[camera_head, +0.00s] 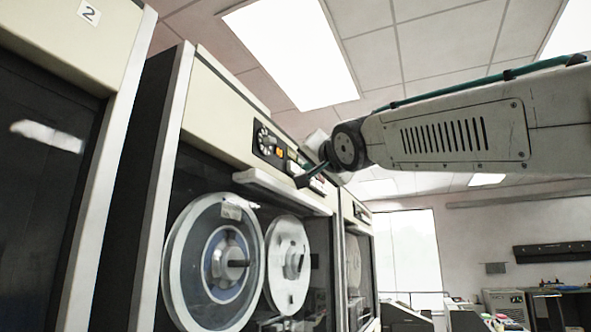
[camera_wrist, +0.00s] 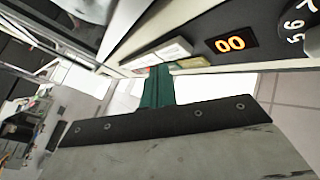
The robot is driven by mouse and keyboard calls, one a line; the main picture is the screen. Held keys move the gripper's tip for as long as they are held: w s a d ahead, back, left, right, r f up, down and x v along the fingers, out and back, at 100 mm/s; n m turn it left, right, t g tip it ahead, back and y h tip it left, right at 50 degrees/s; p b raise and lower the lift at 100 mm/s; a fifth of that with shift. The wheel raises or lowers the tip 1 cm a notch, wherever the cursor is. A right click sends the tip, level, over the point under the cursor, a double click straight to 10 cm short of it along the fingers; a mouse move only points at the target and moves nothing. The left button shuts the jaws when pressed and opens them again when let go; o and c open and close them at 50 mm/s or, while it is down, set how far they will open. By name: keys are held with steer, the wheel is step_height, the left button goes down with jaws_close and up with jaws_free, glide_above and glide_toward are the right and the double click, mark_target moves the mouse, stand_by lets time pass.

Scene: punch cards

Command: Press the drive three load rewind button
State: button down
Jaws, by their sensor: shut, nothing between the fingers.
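A tape drive cabinet (camera_head: 225,110) stands right of the cabinet marked 2; I see no number on it. Its dark control panel (camera_head: 265,150) has a dial, an orange display and a row of buttons. In the wrist view the display (camera_wrist: 231,43) reads 00, and pale buttons (camera_wrist: 173,50) lie beyond it, their labels unreadable. My gripper (camera_head: 300,181) is shut and empty at the button row. Its green fingers (camera_wrist: 157,72) overlap the row's edge by a yellowish button (camera_wrist: 190,63) and a reddish patch; I cannot tell whether they touch. They hide part of the row.
A pale ledge (camera_head: 270,190) juts out below the panel, above two tape reels (camera_head: 222,255). The cabinet marked 2 (camera_head: 120,75) stands at the left, and another drive (camera_head: 358,215) at the right. Desks with equipment (camera_head: 505,305) are far off at the right.

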steer(key=shift+s+d, duration=0.3)
steer(key=shift+d, duration=0.5)
steer(key=shift+s+d, duration=0.25)
steer(key=shift+d, duration=0.5)
steer(key=shift+s+d, duration=0.3)
steer(key=shift+d, duration=0.5)
step_height(320, 180, down, 13)
steer(key=n+g+h, duration=0.2)
steer(key=g, duration=0.2)
steer(key=s+d+f+n+g+h, duration=0.1)
steer(key=s+d+f+g, duration=0.2)
steer(key=f, duration=0.6)
steer(key=s+d+f+n+g+h, duration=0.1)
steer(key=s+d+f+g+h, duration=0.2)
steer(key=f, duration=0.5)
steer(key=s+d+f+g, duration=0.2)
steer(key=s+d+f, duration=0.4)
steer(key=s+f, duration=0.2)
steer(key=s+d+f+m+g+h, duration=0.1)
steer(key=s+d+f+g, duration=0.1)
steer(key=s+d+f, duration=0.3)
steer(key=s+d+f+g+h, duration=0.1)
steer(key=s+d+f, duration=0.5)
steer(key=s+f, duration=0.6)
steer(key=shift+s+d+f+m+g, duration=0.3)
steer(key=shift+s+g, duration=0.5)
steer(key=shift+s, duration=0.3)
